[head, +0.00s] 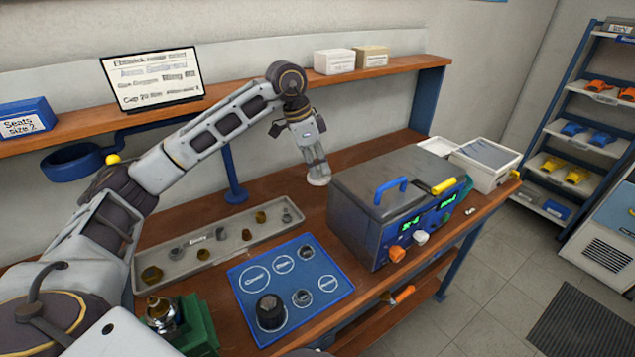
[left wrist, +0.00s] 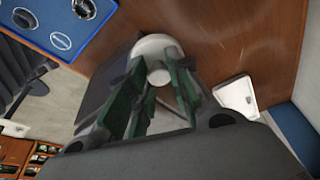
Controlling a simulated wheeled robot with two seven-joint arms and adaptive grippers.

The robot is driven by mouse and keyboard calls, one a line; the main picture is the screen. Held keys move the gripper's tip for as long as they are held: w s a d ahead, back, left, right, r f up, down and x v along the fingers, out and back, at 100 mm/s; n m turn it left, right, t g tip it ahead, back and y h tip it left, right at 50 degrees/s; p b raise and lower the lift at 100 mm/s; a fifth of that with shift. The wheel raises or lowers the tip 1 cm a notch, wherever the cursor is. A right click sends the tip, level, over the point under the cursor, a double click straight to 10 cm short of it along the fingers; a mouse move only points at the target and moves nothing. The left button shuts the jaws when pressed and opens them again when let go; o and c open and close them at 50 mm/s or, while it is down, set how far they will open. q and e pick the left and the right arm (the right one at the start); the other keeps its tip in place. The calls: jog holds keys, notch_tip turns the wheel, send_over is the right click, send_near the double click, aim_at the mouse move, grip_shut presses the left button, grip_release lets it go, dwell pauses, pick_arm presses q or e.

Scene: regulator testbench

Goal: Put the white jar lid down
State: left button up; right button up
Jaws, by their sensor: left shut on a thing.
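The white jar lid (head: 319,180) is at the fingertips of my left gripper (head: 316,168), low over the wooden workbench, behind and left of the grey test box. In the left wrist view the round white lid (left wrist: 158,50) sits between the green fingers of my left gripper (left wrist: 155,75), which is shut on it. I cannot tell whether the lid touches the bench. My right gripper is not in view.
The grey test box (head: 375,195) with a blue handle stands just right of the lid. A long grey parts tray (head: 220,240) and a blue mat (head: 325,265) lie nearer. A blue post (head: 232,170) stands to the left. Bare wood (head: 270,190) surrounds the lid's left side.

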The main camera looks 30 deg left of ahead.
aim_at(318, 167)
pick_arm(q)
notch_tip(318, 167, up, 13)
jog(key=shift+f+p, duration=0.15)
jog(key=shift+p, duration=0.25)
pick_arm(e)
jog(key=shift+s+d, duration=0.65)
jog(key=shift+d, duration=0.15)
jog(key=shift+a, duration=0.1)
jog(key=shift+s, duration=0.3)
